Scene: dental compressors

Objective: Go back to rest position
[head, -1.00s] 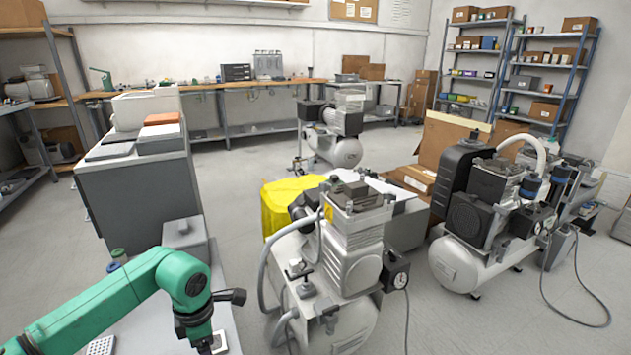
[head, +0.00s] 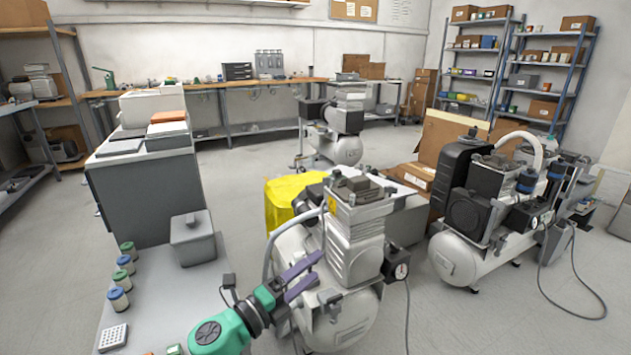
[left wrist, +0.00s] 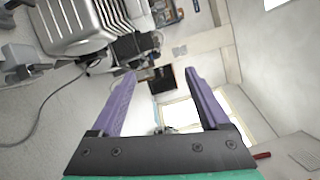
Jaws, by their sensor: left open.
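My left gripper (head: 312,276) is at the lower middle of the head view, at the end of my green arm. Its two purple fingers are spread and nothing is between them. In the head view the fingers overlap the front of the nearest compressor (head: 355,245); I cannot tell whether they touch it. In the left wrist view the open fingers (left wrist: 160,95) point toward the room, and a compressor's ribbed metal part (left wrist: 75,22) shows at the upper left. My right gripper is not in view.
A grey bench (head: 165,290) at the lower left holds several small jars (head: 122,280), a grey box (head: 194,238) and a white gridded block (head: 113,337). Another compressor (head: 480,235) stands at right. Open floor (head: 245,180) lies behind.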

